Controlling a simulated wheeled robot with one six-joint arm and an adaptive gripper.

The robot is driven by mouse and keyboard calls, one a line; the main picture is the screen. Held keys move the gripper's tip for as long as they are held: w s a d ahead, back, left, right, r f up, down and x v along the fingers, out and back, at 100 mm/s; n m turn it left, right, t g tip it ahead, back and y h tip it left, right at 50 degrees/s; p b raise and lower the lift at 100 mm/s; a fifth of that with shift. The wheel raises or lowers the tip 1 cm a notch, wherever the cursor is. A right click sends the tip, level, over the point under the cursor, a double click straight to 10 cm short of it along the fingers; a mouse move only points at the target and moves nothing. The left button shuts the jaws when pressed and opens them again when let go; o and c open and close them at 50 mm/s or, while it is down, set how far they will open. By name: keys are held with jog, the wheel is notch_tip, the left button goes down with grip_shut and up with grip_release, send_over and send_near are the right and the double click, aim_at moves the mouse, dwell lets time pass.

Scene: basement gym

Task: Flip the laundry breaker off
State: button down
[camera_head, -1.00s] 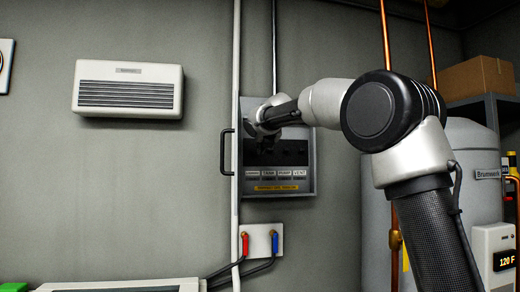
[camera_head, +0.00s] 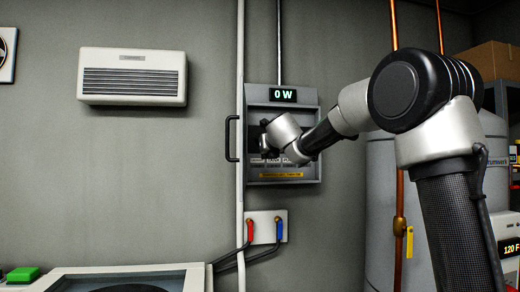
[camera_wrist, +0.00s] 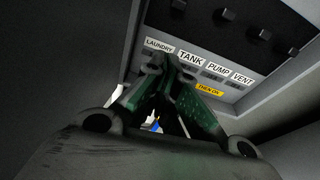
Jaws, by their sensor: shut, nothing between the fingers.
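The grey breaker panel (camera_head: 308,172) is on the wall in the head view, with a lit display (camera_head: 283,95) reading "0 W" at its top. In the wrist view a row of dark switches runs along the panel's face, above labels reading LAUNDRY, TANK, PUMP and VENT. The laundry label (camera_wrist: 158,46) is leftmost; the switch nearest above it, which I take as the laundry breaker (camera_wrist: 178,5), is cut by the top edge. My gripper (camera_wrist: 168,63) is shut and empty, its tips just below the laundry and tank labels. In the head view my gripper (camera_head: 266,146) covers the panel's left part.
A dark handle (camera_head: 230,138) and a pale vertical pipe stand just left of the panel. A grey tank (camera_head: 380,190) with copper pipes is at right.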

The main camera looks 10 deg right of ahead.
jog(key=shift+m, duration=0.4)
jog(key=shift+w, duration=0.1)
jog(key=x, duration=0.9)
jog(key=shift+w, duration=0.1)
jog(key=shift+w+a+r, duration=0.1)
jog(key=shift+w+r, duration=0.2)
jog(key=shift+r, duration=0.2)
jog(key=shift+s+r, duration=0.2)
jog(key=shift+r, duration=1.2)
jog(key=shift+r, duration=0.1)
